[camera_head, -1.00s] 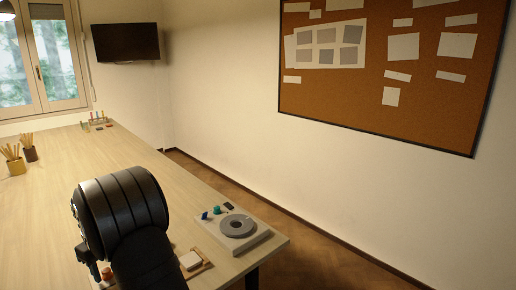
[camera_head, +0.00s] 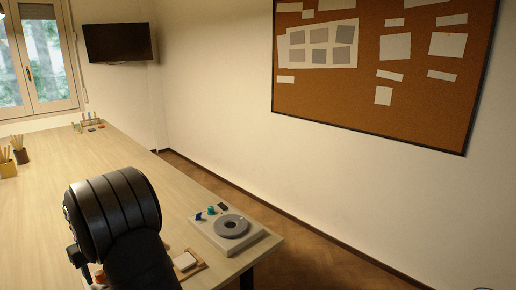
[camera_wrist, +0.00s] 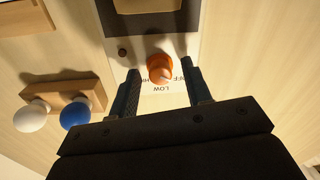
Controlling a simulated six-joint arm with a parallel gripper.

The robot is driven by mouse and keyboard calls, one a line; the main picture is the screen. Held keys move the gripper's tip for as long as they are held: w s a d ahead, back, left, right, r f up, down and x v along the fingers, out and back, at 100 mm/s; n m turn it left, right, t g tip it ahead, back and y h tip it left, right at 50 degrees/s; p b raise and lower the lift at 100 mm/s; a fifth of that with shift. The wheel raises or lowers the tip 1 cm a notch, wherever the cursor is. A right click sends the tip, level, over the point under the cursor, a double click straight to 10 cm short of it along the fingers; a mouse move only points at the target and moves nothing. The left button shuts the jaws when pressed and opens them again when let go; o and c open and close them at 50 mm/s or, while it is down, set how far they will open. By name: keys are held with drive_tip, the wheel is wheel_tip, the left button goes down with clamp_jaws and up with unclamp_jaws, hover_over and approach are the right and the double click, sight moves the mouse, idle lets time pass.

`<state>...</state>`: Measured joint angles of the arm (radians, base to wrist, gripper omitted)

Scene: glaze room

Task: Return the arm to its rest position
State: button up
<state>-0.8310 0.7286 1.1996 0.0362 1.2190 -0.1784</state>
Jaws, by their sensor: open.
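In the wrist view my gripper (camera_wrist: 161,76) is open, its two dark fingers apart. An orange knob (camera_wrist: 160,67) shows between the fingertips, with a gap on each side. Whether the fingers are level with it or above it, I cannot tell. The knob is on a pale panel (camera_wrist: 177,86) with printed words, including LOW, partly covered by the fingers. In the head view my black arm (camera_head: 112,215) rises over the near part of the table (camera_head: 110,160). The arm hides my gripper there.
In the wrist view a wooden block (camera_wrist: 75,97) with a white ball (camera_wrist: 30,117) and a blue ball (camera_wrist: 75,113) lies left of my gripper. In the head view a pale device with a grey disc (camera_head: 232,226) stands at the table's right edge. The table's middle is clear.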

drive_tip(key=n, duration=0.9)
idle(0.4)
idle(0.4)
